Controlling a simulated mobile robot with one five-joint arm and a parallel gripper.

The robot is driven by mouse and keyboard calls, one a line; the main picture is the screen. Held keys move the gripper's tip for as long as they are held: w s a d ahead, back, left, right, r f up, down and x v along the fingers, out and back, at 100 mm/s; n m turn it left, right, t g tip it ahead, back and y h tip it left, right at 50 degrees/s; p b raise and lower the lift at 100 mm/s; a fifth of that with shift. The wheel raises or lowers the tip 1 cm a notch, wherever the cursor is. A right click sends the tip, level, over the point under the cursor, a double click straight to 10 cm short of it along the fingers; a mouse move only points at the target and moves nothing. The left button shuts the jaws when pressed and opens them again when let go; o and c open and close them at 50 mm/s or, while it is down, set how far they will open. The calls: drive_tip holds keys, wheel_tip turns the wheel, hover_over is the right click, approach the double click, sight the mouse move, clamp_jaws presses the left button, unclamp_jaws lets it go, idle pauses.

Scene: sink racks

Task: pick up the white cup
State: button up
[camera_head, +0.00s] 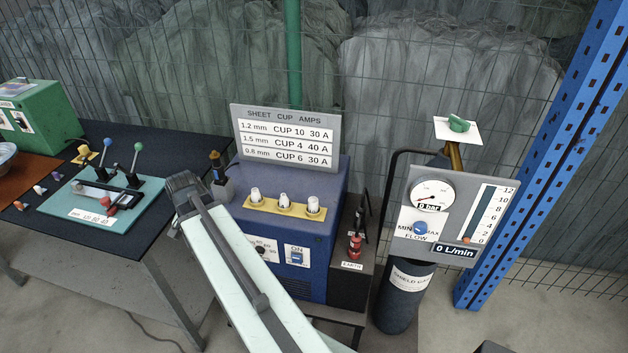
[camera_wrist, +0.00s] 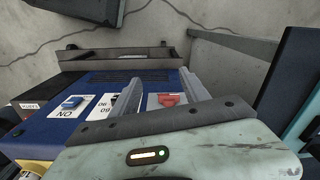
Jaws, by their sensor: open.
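No cup shows between the fingers. In the head view my arm crosses left of the cups, and I cannot make out the fingertips there.
The blue machine (camera_head: 232,237) carries a sheet/cup/amps sign (camera_head: 286,137) behind the cups. A dark bottle with a brass top (camera_head: 219,178) stands left of them. A gauge panel (camera_head: 455,215) is at right, a workbench (camera_head: 163,150) at left.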

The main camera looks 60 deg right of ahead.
sight(313, 200)
drive_tip(key=s+d+r+m+p, duration=0.2)
drive_tip(key=s+d+r+m, duration=0.1)
drive_tip(key=d, duration=0.3)
drive_tip(key=s+d+r+m+p, duration=0.3)
drive_tip(key=s+d+r+m, duration=0.1)
drive_tip(key=d, duration=0.2)
drive_tip(key=s+d+r+m+p, duration=0.3)
drive_tip(key=d, duration=0.3)
drive_tip(key=shift+s+d+r+m, duration=0.2)
drive_tip(key=shift+s+r+m, duration=0.1)
drive_tip(key=shift+r, duration=0.1)
drive_tip(key=s+d+r+m+p, duration=0.1)
drive_tip(key=s+d+m, duration=0.1)
drive_tip(key=s+d, duration=0.1)
drive_tip(key=s+d+r+m+p, duration=0.1)
drive_tip(key=s+d+m, duration=0.1)
drive_tip(key=s+d, duration=0.1)
drive_tip(key=s+d+r+m+p, duration=0.1)
drive_tip(key=s+d+m, duration=0.1)
drive_tip(key=s+d, duration=0.1)
drive_tip(key=shift+s+r+m+p, duration=0.15)
drive_tip(key=shift+s+m+p, duration=0.25)
drive_tip(key=shift+s, duration=0.15)
wheel_tip(313, 200, down, 8)
drive_tip(key=b, duration=0.8)
drive_tip(key=shift+f, duration=0.2)
drive_tip(key=shift+r, duration=0.2)
clamp_jaws()
